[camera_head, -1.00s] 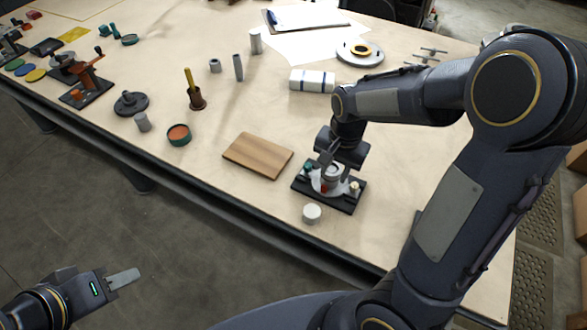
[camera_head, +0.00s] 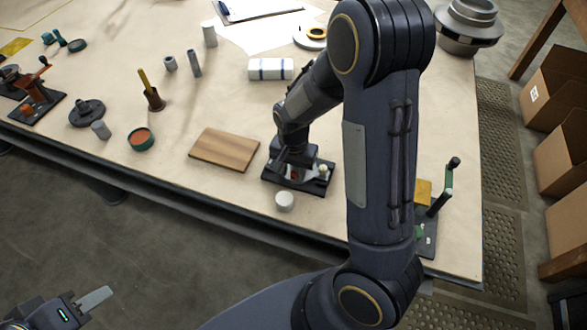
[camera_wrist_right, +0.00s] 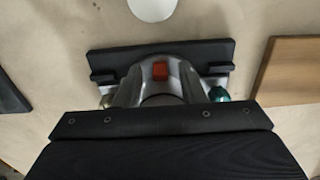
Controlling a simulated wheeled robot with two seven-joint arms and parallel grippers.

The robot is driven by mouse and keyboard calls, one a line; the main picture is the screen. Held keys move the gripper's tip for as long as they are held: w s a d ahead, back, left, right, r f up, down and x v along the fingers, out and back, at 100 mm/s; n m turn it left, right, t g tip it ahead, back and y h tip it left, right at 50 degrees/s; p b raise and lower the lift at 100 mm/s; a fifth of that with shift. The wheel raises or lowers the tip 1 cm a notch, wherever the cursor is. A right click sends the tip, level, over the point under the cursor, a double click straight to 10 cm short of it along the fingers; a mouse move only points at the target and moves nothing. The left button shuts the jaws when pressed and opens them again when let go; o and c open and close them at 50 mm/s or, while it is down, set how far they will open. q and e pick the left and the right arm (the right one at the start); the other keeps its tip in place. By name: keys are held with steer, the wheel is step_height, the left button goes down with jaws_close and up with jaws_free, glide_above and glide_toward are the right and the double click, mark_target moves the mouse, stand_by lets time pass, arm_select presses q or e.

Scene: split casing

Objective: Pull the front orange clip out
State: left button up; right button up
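The split casing (camera_wrist_right: 126,92) is a grey metal housing on a black base plate (camera_wrist_right: 190,52) near the table's front edge. The base also shows in the head view (camera_head: 314,186). The front orange clip (camera_wrist_right: 160,71) sits on the casing's side toward the white cylinder in the right wrist view. It is a small red speck in the head view (camera_head: 294,174). My right gripper (camera_head: 283,160) is over the casing, pointing down.
A white cylinder (camera_head: 285,201) stands just in front of the base; it also shows in the wrist view (camera_wrist_right: 152,6). A wooden board (camera_head: 224,149) lies to the left. A white box with blue stripes (camera_head: 270,69) stands behind. A green-handled crank device (camera_head: 446,185) is at the right.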

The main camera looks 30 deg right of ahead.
steer(key=shift+c, duration=0.3)
jaws_close()
steer(key=shift+s+a, duration=0.55)
steer(key=shift+a, duration=0.05)
steer(key=shift+o, duration=0.3)
jaws_free()
step_height(320, 180, up, 8)
steer(key=shift+f, duration=0.1)
